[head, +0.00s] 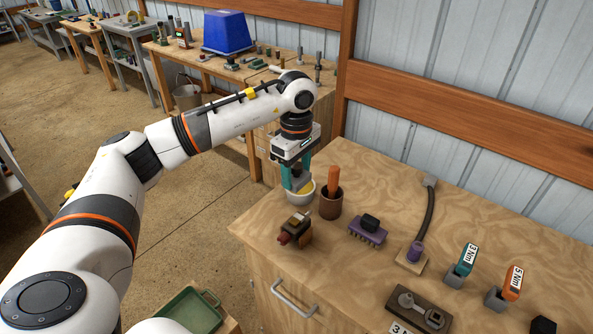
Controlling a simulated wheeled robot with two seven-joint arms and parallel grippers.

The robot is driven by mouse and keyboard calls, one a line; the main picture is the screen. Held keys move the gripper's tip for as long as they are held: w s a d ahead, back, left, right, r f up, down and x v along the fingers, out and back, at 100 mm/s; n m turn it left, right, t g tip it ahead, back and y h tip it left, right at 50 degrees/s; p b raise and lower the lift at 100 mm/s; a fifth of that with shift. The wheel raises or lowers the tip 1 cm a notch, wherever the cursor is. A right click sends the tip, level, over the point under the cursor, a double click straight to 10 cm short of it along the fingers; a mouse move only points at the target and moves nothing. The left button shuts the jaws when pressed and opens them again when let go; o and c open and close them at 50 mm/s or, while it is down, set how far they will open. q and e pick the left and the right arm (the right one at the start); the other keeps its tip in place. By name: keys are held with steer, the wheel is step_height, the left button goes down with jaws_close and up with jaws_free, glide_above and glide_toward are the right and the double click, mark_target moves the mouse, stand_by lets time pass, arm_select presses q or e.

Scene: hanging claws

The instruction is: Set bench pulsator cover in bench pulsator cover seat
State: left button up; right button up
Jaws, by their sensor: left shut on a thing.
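My left gripper (297,186) points down at the far left part of the wooden bench, its teal fingers reaching into a small white bowl (301,198). It is shut on what looks like a yellow piece (307,187) at the bowl; the fingers hide most of it. I cannot tell for sure which thing is the pulsator cover or its seat. A dark brown block with a tan top and a red end (295,229) sits near the bench's front edge. A purple part with pins and a black top (368,230) lies to its right. My right gripper is not in view.
A brown cup (330,207) with an orange stick stands close beside the bowl. A purple knob on a stand with a dark cable (413,254), two torque tools (462,264) (506,287) and a tool board (420,311) occupy the right. A green tray (193,312) is low in front.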

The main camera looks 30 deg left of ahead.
arm_select(q)
steer(key=b, duration=0.5)
glide_above(297, 219)
step_height(297, 219, down, 6)
step_height(297, 219, down, 5)
steer(key=b, duration=0.3)
steer(key=shift+a, duration=0.1)
steer(key=shift+f+b, duration=0.25)
steer(key=shift+b, duration=0.1)
stand_by(1.0)
steer(key=shift+f+b, duration=0.1)
steer(key=shift+b, duration=0.25)
steer(key=shift+f+b, duration=0.9)
steer(key=shift+f, duration=0.25)
